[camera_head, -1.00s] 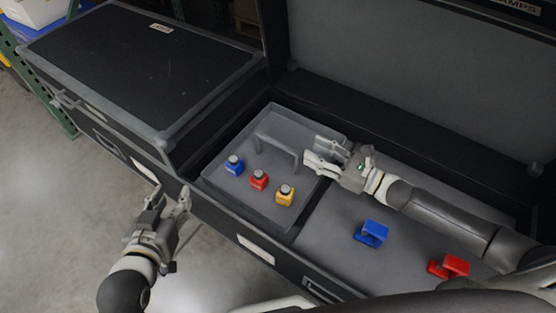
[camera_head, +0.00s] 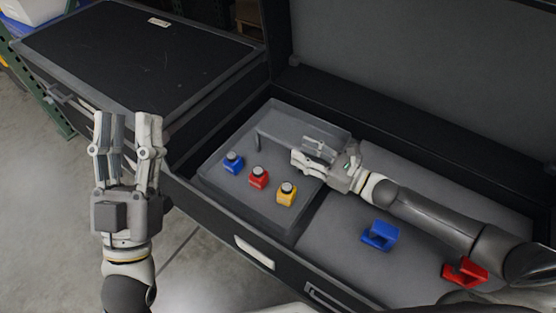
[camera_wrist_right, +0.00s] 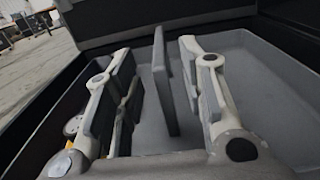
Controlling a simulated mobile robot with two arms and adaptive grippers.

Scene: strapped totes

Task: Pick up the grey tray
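The grey tray (camera_head: 243,196) lies in the left part of the open black case. Its upright grey handle (camera_head: 278,142) rises from the tray, and the right part of it is hidden by my right gripper (camera_head: 306,157). In the right wrist view the handle (camera_wrist_right: 163,82) stands between my open right fingers, with a gap on both sides. The blue (camera_head: 233,165), red (camera_head: 258,179) and yellow (camera_head: 287,196) small capped items stand upright on the tray in front of the handle. My left gripper (camera_head: 128,128) is open and empty, left of the case, over the floor.
A closed black case (camera_head: 140,60) stands left of the open case. A blue clamp-like piece (camera_head: 380,236) and a red one (camera_head: 466,271) lie in the case's right part, near my right arm. The raised lid (camera_head: 430,70) bounds the back.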

